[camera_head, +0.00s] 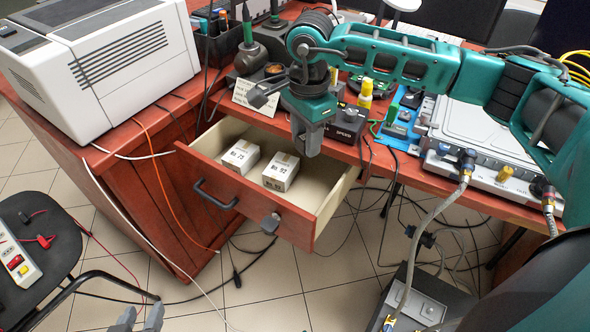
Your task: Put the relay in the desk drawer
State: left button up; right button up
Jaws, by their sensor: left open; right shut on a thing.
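The desk drawer (248,200) is pulled open, with a red-brown front and a dark handle (215,195). Two white labelled boxes lie inside, one on the left (240,157) and one nearer the middle (281,172). My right gripper (306,145) points down over the drawer's back right part, at about desk-top height. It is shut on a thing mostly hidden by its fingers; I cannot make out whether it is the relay. No relay shows clearly elsewhere. My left gripper (140,318) is open and empty at the bottom left, well away from the drawer.
A white printer-like machine (110,62) stands at the desk's left. A silver case (480,135) with hoses is at the right. Cables hang around the drawer. The drawer's right part looks bare.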

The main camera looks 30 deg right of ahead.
jog(key=b, duration=0.3)
send_over(303, 207)
notch_tip(303, 207, down, 15)
jog(key=shift+f, duration=2.3)
jog(key=shift+f+b, duration=0.1)
jog(key=shift+b, duration=0.3)
jog(key=o, duration=1)
jog(key=shift+r, duration=0.25)
notch_tip(303, 207, up, 12)
jog(key=p, duration=0.3)
